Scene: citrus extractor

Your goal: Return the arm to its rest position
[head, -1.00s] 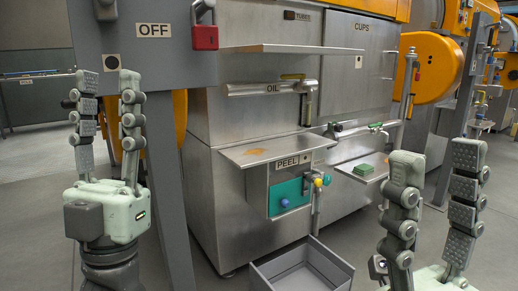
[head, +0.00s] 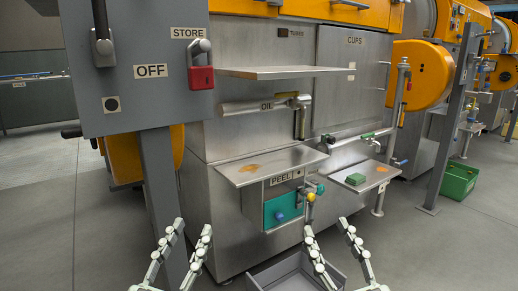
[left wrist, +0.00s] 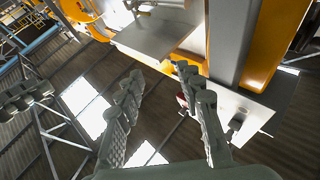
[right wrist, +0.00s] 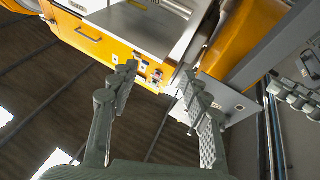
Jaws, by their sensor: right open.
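My left gripper (head: 192,228) is low in the head view, left of centre, with its two fingers pointing up and apart. It is open and empty; its spread fingers also show in the left wrist view (left wrist: 158,75). My right gripper (head: 326,226) is low and right of centre, in front of the machine. It is open and empty, and its parted fingers also show in the right wrist view (right wrist: 158,72). Neither gripper visibly holds anything. Most of both arms is outside the head view.
The steel extractor (head: 260,150) stands ahead. Its peel shelf (head: 270,166) and a shelf with a green block (head: 356,179) jut out. A grey control panel (head: 140,75) with a red padlock (head: 201,77) is at left. A grey bin (head: 293,273) sits low between the grippers.

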